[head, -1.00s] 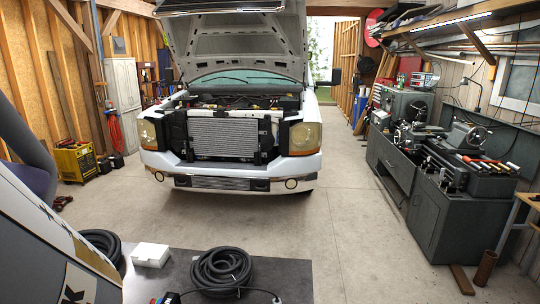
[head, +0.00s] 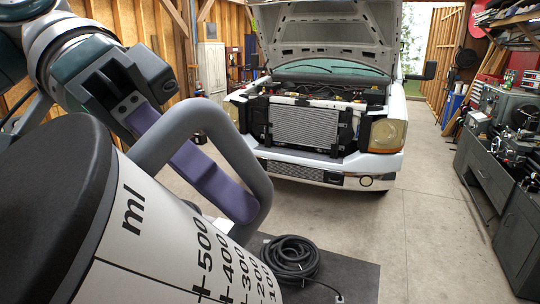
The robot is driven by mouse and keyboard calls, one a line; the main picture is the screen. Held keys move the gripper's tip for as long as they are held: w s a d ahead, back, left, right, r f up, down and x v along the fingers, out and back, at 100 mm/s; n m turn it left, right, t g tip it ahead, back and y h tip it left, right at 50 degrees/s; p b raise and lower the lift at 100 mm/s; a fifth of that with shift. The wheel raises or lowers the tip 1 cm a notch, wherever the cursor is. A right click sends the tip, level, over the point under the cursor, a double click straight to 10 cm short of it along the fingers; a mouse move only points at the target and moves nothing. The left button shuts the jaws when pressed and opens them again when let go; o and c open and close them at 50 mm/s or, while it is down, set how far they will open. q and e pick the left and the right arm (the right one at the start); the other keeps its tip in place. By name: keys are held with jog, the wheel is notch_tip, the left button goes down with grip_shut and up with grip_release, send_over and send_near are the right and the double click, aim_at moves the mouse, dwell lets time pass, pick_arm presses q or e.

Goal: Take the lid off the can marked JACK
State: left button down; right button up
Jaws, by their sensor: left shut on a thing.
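A large white container (head: 150,235) with a black "ml" scale fills the lower left of the head view, close to me. It has a dark top (head: 50,200) and a thick grey loop handle (head: 258,165). My left gripper (head: 205,175) reaches down from the upper left. A purple finger passes through the handle, and the gripper is shut on it. No JACK marking shows on the visible side, so I cannot tell if this is that can. The container's base is out of view. My right gripper is not in view.
A dark bench top (head: 358,278) with a coiled black hose (head: 290,258) lies beyond the container. A white pickup (head: 330,165) with its hood raised stands behind, across open concrete floor (head: 425,225). A grey workbench (head: 490,190) runs along the right.

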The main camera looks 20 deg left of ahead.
pick_arm(q)
jog(key=w+d+f+m+g+y, duration=0.1)
jog(key=d+f+m+g+y, duration=0.2)
jog(key=d+m+g, duration=0.3)
jog(key=m+g+y, duration=0.1)
jog(key=m, duration=0.1)
jog(key=shift+d+m+g, duration=0.25)
jog(key=shift+m+g, duration=0.15)
jog(key=shift+w, duration=0.1)
jog(key=w+a+f+n+t+h+b, duration=0.1)
jog(key=w+a+f+n+t+b, duration=0.4)
jog(key=f+b, duration=0.85)
jog(key=w+a+f+n+t+b, duration=0.2)
jog(key=a+f+n+t+b, duration=0.55)
jog(key=b, duration=1.05)
jog(key=w+a+f+n+t+h+b, duration=0.1)
jog(key=w+a+f+n+t+b, duration=0.3)
jog(key=f+b, duration=1.05)
notch_tip(320, 180, down, 19)
jog(key=b, duration=0.3)
jog(key=shift+r+n+g+b, duration=0.15)
jog(key=shift+n+g+b, duration=0.2)
